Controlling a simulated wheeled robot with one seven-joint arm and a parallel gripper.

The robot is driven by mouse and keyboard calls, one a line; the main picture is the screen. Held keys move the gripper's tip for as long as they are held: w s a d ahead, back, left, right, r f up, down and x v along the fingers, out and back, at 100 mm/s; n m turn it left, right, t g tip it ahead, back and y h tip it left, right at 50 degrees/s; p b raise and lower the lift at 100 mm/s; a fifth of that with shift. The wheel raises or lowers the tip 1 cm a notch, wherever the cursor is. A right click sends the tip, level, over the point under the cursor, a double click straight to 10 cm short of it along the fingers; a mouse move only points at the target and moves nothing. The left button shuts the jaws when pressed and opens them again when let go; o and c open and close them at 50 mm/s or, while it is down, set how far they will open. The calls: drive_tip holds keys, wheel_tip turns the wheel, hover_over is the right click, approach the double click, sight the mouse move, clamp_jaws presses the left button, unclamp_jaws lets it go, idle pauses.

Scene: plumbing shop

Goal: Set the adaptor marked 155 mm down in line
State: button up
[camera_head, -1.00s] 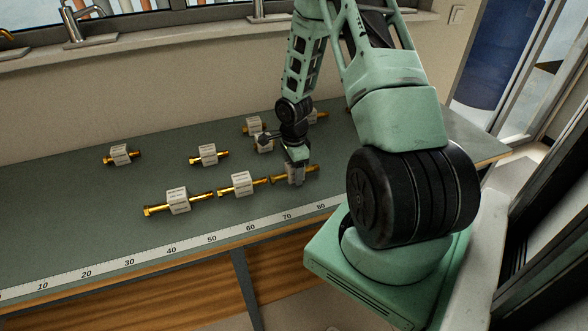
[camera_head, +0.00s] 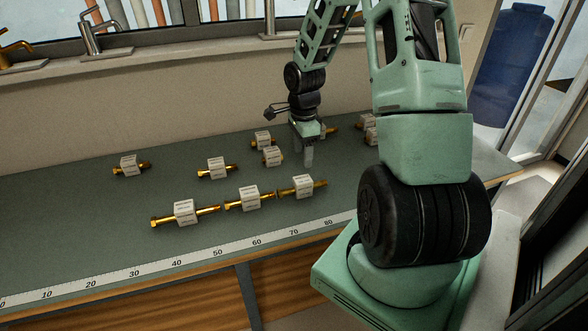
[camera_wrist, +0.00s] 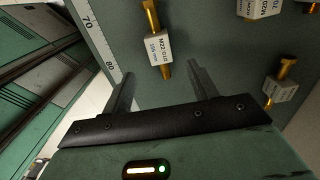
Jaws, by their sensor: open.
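The adaptor marked 155 mm (camera_wrist: 160,48) is brass with a white label block, and its label is readable in the wrist view. In the head view the adaptor (camera_head: 303,187) lies on the bench at the right end of a front row. Two longer labelled brass adaptors, the middle one (camera_head: 249,198) and the left one (camera_head: 186,212), lie to its left, roughly end to end with it. My gripper (camera_head: 307,157) is open and empty, above the bench and behind the 155 mm adaptor. In the wrist view the fingers (camera_wrist: 162,84) are spread, apart from it.
Other labelled adaptors lie behind the row, including one at far left (camera_head: 131,166), one in the middle (camera_head: 217,168) and a close one (camera_head: 272,156). A printed scale (camera_head: 195,262) runs along the bench's front edge. The bench's left part is clear.

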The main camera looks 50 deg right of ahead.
drive_tip(key=s+a+r+n, duration=0.1)
drive_tip(key=a+r+n, duration=0.3)
drive_tip(key=a+n, duration=0.65)
drive_tip(key=a+r+n, duration=0.4)
drive_tip(key=a+n, duration=0.2)
drive_tip(key=a, duration=1)
drive_tip(key=s+a+r+n, duration=0.2)
drive_tip(key=s+a+n, duration=0.5)
drive_tip(key=s+n, duration=0.1)
drive_tip(key=s+a+r+n, duration=0.1)
drive_tip(key=s+a+n, duration=0.6)
drive_tip(key=s, duration=0.1)
drive_tip(key=shift+r+n+y, duration=0.3)
drive_tip(key=shift+r+n, duration=0.05)
